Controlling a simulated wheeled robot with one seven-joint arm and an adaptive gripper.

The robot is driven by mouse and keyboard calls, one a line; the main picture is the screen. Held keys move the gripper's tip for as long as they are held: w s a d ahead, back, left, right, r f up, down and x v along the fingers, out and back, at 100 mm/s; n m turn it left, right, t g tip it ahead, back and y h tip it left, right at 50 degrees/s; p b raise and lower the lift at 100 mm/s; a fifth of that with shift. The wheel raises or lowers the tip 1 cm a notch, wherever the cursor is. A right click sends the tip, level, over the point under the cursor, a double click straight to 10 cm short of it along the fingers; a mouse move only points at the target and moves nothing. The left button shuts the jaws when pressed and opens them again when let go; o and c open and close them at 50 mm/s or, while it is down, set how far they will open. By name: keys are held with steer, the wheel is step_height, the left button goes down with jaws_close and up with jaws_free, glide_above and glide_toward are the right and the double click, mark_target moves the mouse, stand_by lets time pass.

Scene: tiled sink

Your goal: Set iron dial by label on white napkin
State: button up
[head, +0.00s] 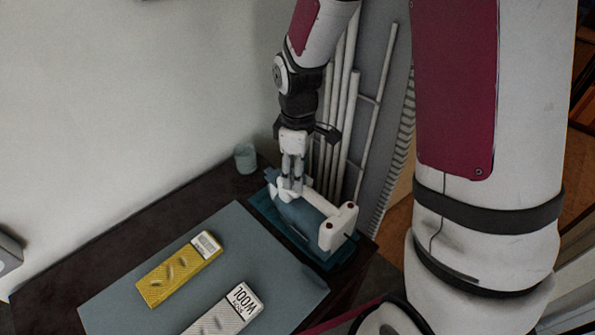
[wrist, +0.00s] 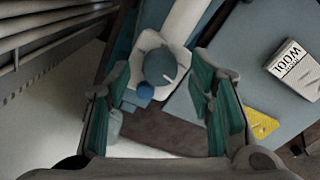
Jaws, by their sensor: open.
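The iron (head: 336,228), with a white handle and blue-grey body, rests on a teal tray (head: 340,258). Its round grey dial (wrist: 160,66) with a pale pointer line sits on the white housing in the wrist view, beside a small blue part (wrist: 145,90). My gripper (head: 292,186) is over the dial end of the iron. Its fingers are open, one on each side of the dial, and I see no grip on it. The white napkin (head: 213,318) has a label (head: 241,298) reading "WOOL"; its smaller text is hard to read. The label also shows in the wrist view (wrist: 293,62).
A yellow napkin (head: 165,280) with its own label lies beside the white one on a grey-blue board (head: 115,293). A pale blue cup (head: 245,158) stands near the wall behind the iron. White pipes (head: 343,130) rise close behind my gripper.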

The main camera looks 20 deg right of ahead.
steer(key=shift+f, duration=0.25)
jaws_close()
steer(key=shift+m, duration=0.3)
steer(key=m+p, duration=0.1)
steer(key=m, duration=0.2)
steer(key=shift+m, duration=1.9)
